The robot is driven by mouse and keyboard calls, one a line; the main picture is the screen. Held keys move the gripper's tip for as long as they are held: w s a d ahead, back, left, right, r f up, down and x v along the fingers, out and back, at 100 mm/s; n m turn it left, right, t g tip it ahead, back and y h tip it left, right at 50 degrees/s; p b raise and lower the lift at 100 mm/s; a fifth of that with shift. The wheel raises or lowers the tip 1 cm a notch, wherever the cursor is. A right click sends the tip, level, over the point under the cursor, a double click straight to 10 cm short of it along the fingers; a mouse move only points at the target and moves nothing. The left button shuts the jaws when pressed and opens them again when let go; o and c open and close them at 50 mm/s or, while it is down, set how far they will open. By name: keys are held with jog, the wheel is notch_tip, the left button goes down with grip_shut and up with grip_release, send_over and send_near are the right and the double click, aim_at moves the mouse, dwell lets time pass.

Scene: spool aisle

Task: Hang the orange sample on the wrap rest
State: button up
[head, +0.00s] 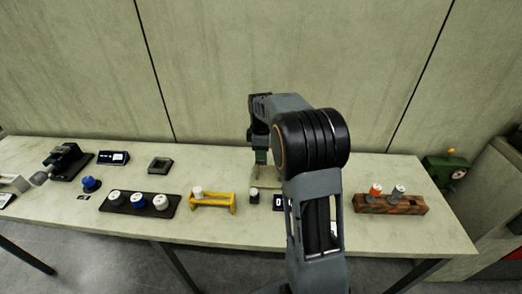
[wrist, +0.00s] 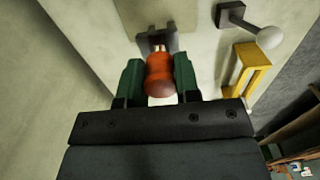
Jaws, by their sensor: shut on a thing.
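My gripper (wrist: 157,82) is shut on an orange-red rounded piece (wrist: 159,72) with a darker brown end, taken to be the orange sample. Its fingers are green pads on either side of it. A grey forked fixture (wrist: 155,42) shows just beyond the piece in the wrist view; I cannot tell whether they touch or whether this is the wrap rest. In the head view my gripper (head: 261,157) is over the table's middle, partly behind my arm, and the held piece is hidden. Another orange-topped piece (head: 375,190) stands in a wooden block (head: 410,208) at right.
A yellow rack (head: 213,208) with a white-topped piece stands left of my arm; a yellow frame also shows in the wrist view (wrist: 239,72), near a white ball on a dark mount (wrist: 268,37). A black tray (head: 174,206) holds several pieces. The wall is close behind.

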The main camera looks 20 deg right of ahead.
jog(key=shift+f+b, duration=0.4)
jog(key=shift+f, duration=0.35)
jog(key=o, duration=1)
jog(key=shift+c, duration=0.2)
notch_tip(320, 180, up, 14)
jog(key=p, duration=0.1)
